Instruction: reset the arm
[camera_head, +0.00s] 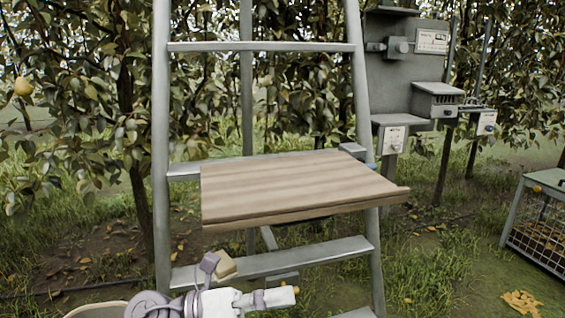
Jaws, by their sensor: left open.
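My left gripper (258,279) is at the bottom of the head view, low in front of the ladder (161,130). Its white and grey fingers are spread apart, with a tan pad on one and a yellowish tip on the other. I see nothing between them. It is below the wooden board (290,185) on the ladder and clear of it. My right gripper is not in view.
A grey metal box on a post (412,70) stands behind the ladder at right. A wire-sided crate (535,215) is at the right edge. A yellow pear (22,87) hangs at upper left.

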